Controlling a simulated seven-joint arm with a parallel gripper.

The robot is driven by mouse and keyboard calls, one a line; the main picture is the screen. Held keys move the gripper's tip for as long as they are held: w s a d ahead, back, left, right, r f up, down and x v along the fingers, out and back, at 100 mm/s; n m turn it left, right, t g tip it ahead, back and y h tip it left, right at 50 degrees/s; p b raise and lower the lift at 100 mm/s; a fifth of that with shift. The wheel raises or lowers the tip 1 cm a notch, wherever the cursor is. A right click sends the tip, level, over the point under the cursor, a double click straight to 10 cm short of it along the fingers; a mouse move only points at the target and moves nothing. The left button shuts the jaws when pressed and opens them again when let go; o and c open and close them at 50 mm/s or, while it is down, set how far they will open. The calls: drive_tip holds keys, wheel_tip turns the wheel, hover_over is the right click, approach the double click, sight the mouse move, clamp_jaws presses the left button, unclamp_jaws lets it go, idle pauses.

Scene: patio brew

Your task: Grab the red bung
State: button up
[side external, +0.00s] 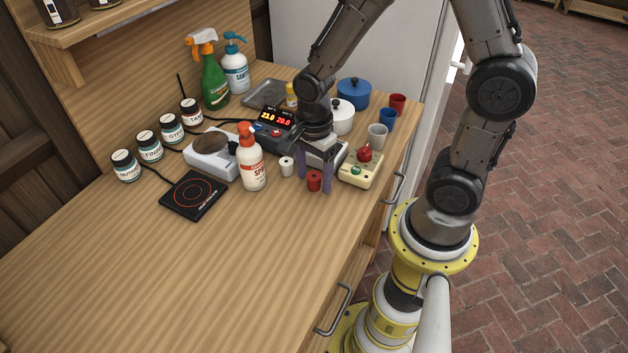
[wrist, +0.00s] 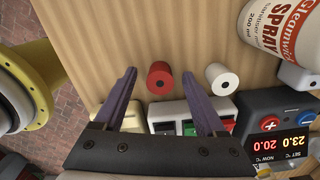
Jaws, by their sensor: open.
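The red bung (side external: 314,181) stands on the wooden worktop near the front edge, in front of the cream box with the red button. I cannot tell the exact height of the fingertips. Nothing is held.
A white bung (side external: 286,166) stands close left of the red one, with a white spray bottle (side external: 251,163) beyond it. The cream button box (side external: 360,170) is close on the right. Small cups (side external: 377,136) stand behind. The worktop's front left (side external: 150,270) is clear.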

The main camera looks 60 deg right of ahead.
drive_tip(key=shift+f, duration=0.25)
clamp_jaws()
drive_tip(key=shift+r, duration=0.15)
